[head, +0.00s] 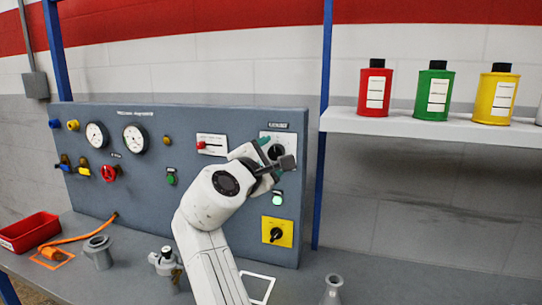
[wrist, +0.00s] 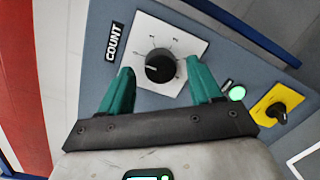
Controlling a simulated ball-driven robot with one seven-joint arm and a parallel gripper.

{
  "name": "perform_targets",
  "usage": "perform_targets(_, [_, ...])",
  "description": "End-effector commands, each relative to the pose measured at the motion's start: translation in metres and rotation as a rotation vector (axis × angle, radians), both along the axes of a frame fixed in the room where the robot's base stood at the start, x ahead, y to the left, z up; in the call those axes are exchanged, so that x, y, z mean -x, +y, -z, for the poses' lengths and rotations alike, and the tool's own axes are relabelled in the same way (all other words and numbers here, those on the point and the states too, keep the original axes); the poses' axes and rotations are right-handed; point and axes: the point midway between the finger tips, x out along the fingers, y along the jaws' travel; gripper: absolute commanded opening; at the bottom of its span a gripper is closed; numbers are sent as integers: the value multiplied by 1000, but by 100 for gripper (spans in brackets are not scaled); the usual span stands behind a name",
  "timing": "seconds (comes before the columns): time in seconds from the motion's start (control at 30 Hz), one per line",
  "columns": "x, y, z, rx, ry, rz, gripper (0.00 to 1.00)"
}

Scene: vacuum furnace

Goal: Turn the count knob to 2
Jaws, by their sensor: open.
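The count knob (wrist: 160,66) is a round black knob on a white plate (wrist: 190,42) with small marks around it. The COUNT label (wrist: 114,42) sits beside the plate in the wrist view. A light line on the knob points toward the left of that view; the numbers are too small to read. My gripper (wrist: 160,73) is open, its teal fingers on either side of the knob with gaps to it. In the head view my gripper (head: 271,157) is in front of the knob (head: 276,150) and partly hides it.
A yellow plate with a black knob (head: 276,234) and a lit green button (head: 278,198) lie below the count knob. A red-handled slider (head: 201,145) is to its left. A blue post (head: 322,130) and a bottle shelf (head: 430,128) stand to the right.

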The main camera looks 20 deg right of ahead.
Motion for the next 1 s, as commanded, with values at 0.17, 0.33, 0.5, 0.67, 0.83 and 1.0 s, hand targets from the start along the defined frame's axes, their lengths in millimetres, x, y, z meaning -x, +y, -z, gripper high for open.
perform_targets(0.17, [-3, -3, 1, -1, 1, 1, 64])
perform_targets(0.33, [-3, -3, 1, -1, 1, 1, 64])
perform_targets(0.5, [-3, -3, 1, -1, 1, 1, 48])
perform_targets(0.67, [-3, -3, 0, -1, 1, 1, 32])
perform_targets(0.83, [-3, -3, 1, -1, 1, 1, 16])
perform_targets(1.0, [-3, -3, 1, -2, 1, 1, 8])
